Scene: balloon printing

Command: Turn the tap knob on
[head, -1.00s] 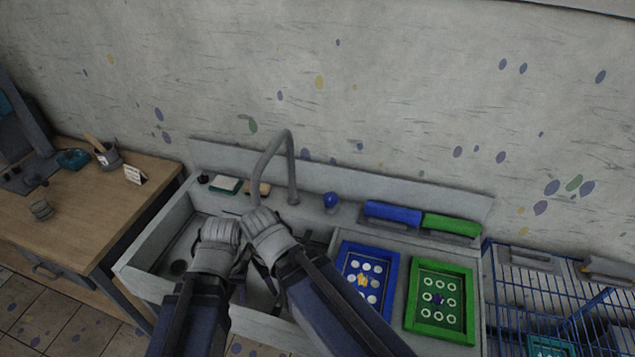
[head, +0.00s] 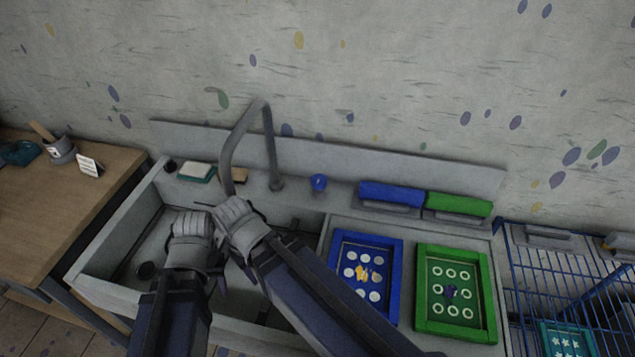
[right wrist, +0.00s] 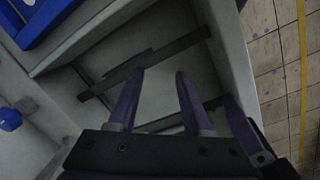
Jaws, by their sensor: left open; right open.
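The blue tap knob (head: 318,183) stands on the sink's back ledge, right of the grey curved faucet (head: 270,145). Its edge also shows in the right wrist view (right wrist: 10,119) at the left, clear of the fingers. My left gripper (head: 216,270) is low over the sink basin, with its fingertips mostly hidden. My right gripper (head: 247,266) is close beside it, left of and nearer than the knob. In the right wrist view, the right gripper's purple fingers (right wrist: 156,95) are apart and empty over the basin.
The blue framed tray (head: 395,290) and green framed tray (head: 484,325) lie right of the basin. Blue and green rollers (head: 392,194) lie behind them. A sponge (head: 196,171) is on the ledge's left. A blue wire rack (head: 560,275) stands at right.

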